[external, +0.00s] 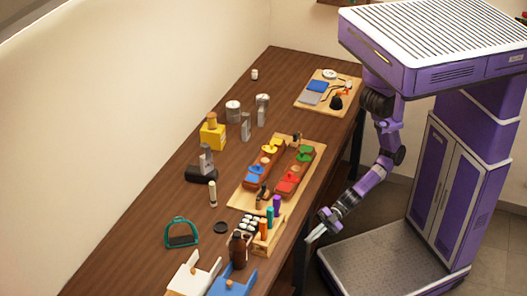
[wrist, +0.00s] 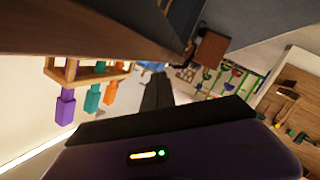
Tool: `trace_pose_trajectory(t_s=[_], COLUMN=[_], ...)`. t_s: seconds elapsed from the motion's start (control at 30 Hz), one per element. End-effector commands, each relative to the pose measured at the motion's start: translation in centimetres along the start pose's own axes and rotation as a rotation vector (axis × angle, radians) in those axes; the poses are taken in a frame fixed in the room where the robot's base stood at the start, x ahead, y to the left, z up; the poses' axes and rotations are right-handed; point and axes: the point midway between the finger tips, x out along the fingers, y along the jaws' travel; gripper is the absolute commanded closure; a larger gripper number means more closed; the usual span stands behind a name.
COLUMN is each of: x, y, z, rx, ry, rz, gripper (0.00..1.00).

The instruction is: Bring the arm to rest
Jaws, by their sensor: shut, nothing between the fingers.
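My gripper (external: 314,236) hangs low at the right edge of the workbench in the external view, beside the wooden rack and apart from the things on the bench. Its fingers are shut with nothing between them. In the wrist view the dark fingers (wrist: 156,92) point up the picture together. My arm (external: 368,182) reaches down and to the left from my purple body. The wooden workbench (external: 150,205) runs along the wall, and its edge shows close above the fingers in the wrist view.
A wooden rack (external: 262,243) with purple, teal and orange handles stands near the bench edge close to my gripper. A brown bottle (external: 238,251) stands beside it. A wooden board (external: 240,197) with coloured pieces lies behind. Open floor (external: 395,205) lies right of the bench.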

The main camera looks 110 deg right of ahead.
Motion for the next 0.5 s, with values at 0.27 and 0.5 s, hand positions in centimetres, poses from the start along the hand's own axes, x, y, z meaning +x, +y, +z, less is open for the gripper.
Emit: trace_pose_trajectory(t_s=[0.27, 0.5], x=[-11.2, -19.9], y=[6.2, 10.6], z=[0.6, 0.6], rx=[0.440, 0.653], ry=[0.019, -0.026], rz=[0.135, 0.269], gripper=[1.00, 1.00])
